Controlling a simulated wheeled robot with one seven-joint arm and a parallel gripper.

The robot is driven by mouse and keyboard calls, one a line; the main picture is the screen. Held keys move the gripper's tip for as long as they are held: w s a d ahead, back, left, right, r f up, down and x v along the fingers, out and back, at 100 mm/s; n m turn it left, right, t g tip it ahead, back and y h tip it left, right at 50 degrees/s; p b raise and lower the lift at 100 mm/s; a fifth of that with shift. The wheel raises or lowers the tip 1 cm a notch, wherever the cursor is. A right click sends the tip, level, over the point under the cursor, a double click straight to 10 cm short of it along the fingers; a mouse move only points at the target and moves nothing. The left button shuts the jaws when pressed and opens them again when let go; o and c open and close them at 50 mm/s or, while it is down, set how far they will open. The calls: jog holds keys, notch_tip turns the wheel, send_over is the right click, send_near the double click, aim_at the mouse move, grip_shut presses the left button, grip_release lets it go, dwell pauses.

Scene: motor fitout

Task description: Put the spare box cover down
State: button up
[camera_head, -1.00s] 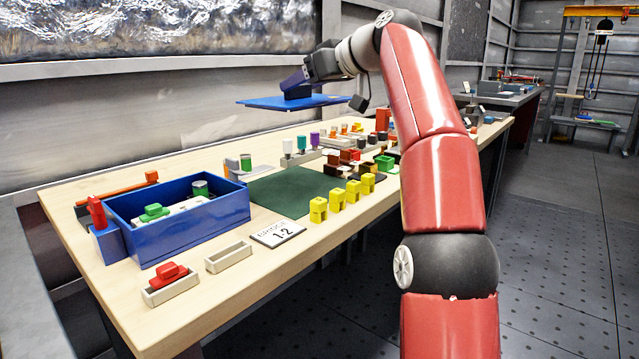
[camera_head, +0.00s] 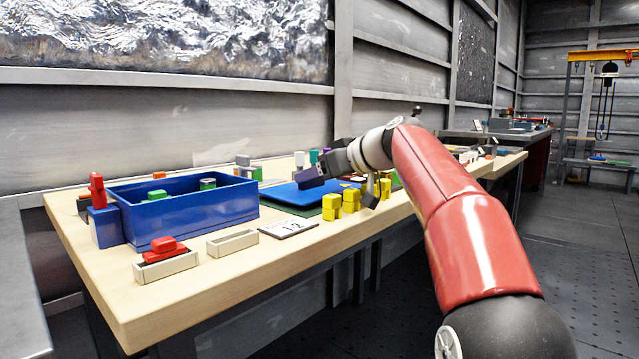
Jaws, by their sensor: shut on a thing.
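The box cover (camera_head: 284,194) is a flat blue plate. It lies level, low over the dark green mat (camera_head: 292,210) and hides most of it. I cannot tell whether it touches the mat. My gripper (camera_head: 312,177) is above the cover, shut on its raised grip, which is mostly hidden by the fingers. The open blue box (camera_head: 190,215) stands to the left of the cover, with a green-topped piece (camera_head: 157,195) and a small round can (camera_head: 207,184) showing inside.
Yellow blocks (camera_head: 350,200) stand close to the cover's right front edge, under my arm. A sign card (camera_head: 288,228) lies in front of the mat. A tray with a red piece (camera_head: 165,260) and an empty tray (camera_head: 232,242) are near the table's front edge.

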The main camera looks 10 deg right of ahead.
jog(key=shift+f, duration=0.15)
jog(key=shift+f+b, duration=0.65)
jog(key=shift+f, duration=0.2)
jog(key=o, duration=1.4)
jog(key=shift+f, duration=0.15)
jog(key=shift+r+p, duration=0.4)
jog(key=shift+r, duration=0.05)
jog(key=v, duration=1.2)
jog(key=shift+s+d+r, duration=0.1)
jog(key=shift+r, duration=0.4)
